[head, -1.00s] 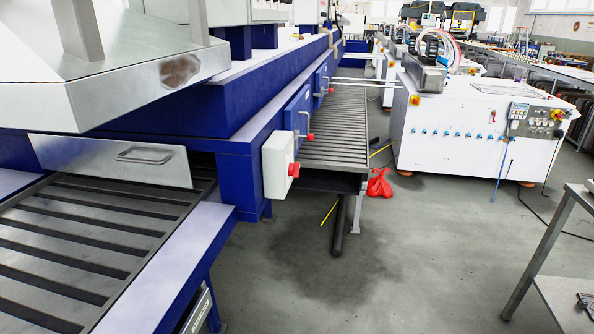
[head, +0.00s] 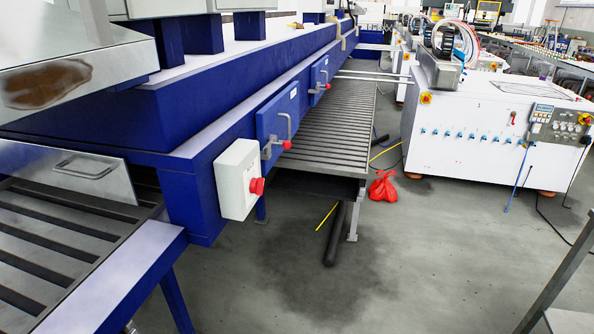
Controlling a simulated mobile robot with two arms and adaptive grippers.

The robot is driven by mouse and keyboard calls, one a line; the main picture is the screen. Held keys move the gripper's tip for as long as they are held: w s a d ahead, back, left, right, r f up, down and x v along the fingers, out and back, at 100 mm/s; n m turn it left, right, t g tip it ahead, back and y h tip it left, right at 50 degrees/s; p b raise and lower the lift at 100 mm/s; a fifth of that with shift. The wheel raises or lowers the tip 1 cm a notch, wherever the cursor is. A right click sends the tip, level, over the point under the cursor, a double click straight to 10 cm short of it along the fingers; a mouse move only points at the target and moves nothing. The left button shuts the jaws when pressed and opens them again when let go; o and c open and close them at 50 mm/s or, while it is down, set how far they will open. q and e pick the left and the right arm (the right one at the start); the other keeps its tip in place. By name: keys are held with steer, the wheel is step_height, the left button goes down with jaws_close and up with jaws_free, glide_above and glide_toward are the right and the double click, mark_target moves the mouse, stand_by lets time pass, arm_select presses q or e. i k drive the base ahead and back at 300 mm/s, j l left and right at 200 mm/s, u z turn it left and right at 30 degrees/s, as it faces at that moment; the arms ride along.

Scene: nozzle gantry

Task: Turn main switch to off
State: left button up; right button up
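A white box (head: 234,181) with a red knob (head: 257,186) on its right side is mounted on the side of the blue machine (head: 185,195). I cannot tell whether this knob is the main switch, nor read its setting. On the white cabinet (head: 470,135) at the right, a red-and-yellow switch (head: 426,97) sits near the top left corner. Another red-and-yellow switch (head: 586,118) sits at the cabinet's right, beside a control panel (head: 541,117). Neither of my grippers shows in the head view.
A slatted conveyor (head: 340,130) runs beside the machine, and another slatted bed (head: 45,255) lies at lower left. A red bag (head: 382,187) and a dark pipe (head: 336,232) lie on the floor. A metal table leg (head: 555,285) stands at lower right. The floor (head: 420,265) between is open.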

mark_target(256, 186)
steer(key=i+l, duration=0.6)
steer(key=l, duration=0.25)
steer(key=i+l, duration=0.25)
steer(key=l, duration=0.15)
steer(key=i+l, duration=0.3)
steer(key=l, duration=0.15)
steer(key=i+l, duration=0.6)
steer(key=l, duration=0.25)
steer(key=j+u, duration=0.05)
